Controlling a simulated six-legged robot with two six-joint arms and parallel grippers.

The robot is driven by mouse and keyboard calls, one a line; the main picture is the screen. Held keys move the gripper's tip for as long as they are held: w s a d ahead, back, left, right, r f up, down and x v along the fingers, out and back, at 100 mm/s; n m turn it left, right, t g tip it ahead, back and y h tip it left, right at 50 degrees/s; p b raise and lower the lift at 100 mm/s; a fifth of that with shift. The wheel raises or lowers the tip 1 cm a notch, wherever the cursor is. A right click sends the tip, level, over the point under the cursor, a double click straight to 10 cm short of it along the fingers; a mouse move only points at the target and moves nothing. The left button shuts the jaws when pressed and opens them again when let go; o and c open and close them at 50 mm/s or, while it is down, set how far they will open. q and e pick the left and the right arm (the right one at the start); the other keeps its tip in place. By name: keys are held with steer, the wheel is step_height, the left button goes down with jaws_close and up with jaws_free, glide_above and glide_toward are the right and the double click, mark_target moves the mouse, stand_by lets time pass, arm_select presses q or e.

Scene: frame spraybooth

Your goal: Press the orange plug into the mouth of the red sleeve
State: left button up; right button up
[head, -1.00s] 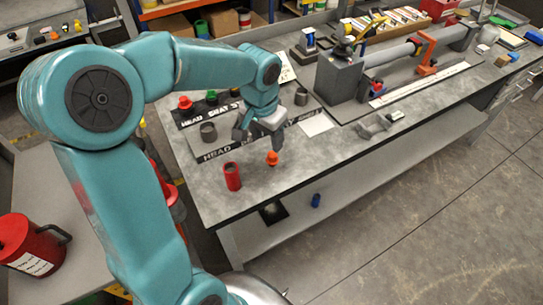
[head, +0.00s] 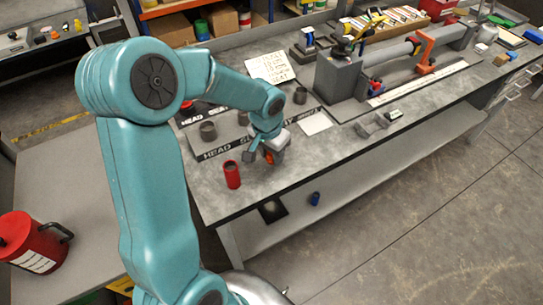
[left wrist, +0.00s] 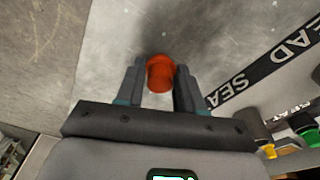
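The red sleeve (head: 232,176) stands upright on the grey bench near its front edge, its dark open mouth facing up. The orange plug (head: 269,157) is just right of and behind it, partly hidden by my left gripper (head: 266,155). In the left wrist view the plug (left wrist: 160,74) sits between the two fingertips of my left gripper (left wrist: 160,82), with a finger close on each side. I cannot tell whether the fingers press on it. The sleeve does not show in the left wrist view. My right gripper is in neither view.
A grey board with black lettered strips (head: 225,147) lies behind the gripper, carrying a grey ring (head: 208,131). A white card (head: 315,124) and grey bracket (head: 371,125) lie to the right. A large grey fixture (head: 338,78) stands farther back.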

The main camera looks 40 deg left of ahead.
arm_select(q)
steer(key=shift+c, duration=0.9)
